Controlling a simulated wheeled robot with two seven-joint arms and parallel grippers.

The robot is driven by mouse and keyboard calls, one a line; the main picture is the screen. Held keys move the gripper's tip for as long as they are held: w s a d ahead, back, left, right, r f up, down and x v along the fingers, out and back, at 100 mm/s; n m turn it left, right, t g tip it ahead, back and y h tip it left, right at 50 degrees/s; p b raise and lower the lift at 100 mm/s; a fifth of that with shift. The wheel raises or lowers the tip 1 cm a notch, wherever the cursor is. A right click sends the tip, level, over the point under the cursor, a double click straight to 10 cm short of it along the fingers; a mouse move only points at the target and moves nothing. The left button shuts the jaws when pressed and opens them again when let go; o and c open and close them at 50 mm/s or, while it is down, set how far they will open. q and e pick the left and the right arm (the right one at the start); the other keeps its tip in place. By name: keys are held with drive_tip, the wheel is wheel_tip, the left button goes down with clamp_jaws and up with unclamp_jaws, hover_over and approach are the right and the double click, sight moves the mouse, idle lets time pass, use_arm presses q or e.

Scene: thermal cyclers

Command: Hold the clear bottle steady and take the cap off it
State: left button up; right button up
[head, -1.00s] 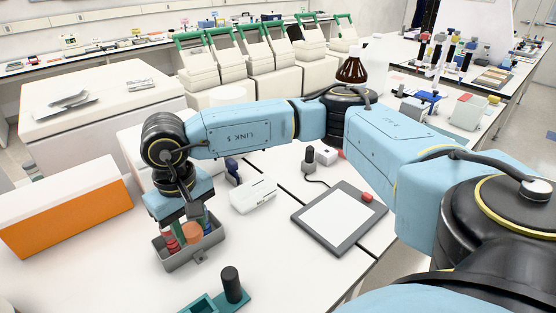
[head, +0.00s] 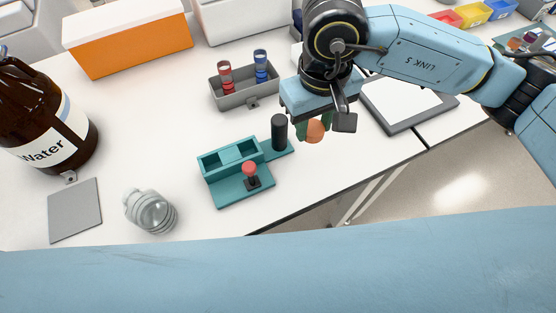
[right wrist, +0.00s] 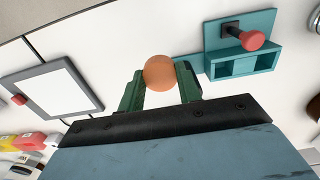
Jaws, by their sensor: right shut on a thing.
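A small clear bottle (head: 150,212) is on the white table at the lower left of the head view. I cannot tell whether a cap is on it. My right gripper (head: 316,126) is shut on a round orange thing (head: 316,131), in front of the grey tray and to the right of a teal stand. In the right wrist view the orange thing (right wrist: 159,72) sits between the green fingers (right wrist: 160,88). Anything below its round top is hidden. My left gripper is not in view.
The teal stand (head: 228,192) has a red knob (head: 250,168) and a black post (head: 279,132). The grey tray (head: 232,101) holds red and blue tubes. A brown water bottle (head: 82,140) and a grey plate (head: 75,210) are at left. The table's front edge is close.

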hover_over(306, 163)
wheel_tip(306, 163, down, 6)
drive_tip(key=shift+r, duration=0.25)
drive_tip(key=shift+a+f, duration=0.1)
drive_tip(key=shift+f, duration=2.1)
drive_tip(key=shift+f, duration=0.15)
drive_tip(key=o, duration=1.1)
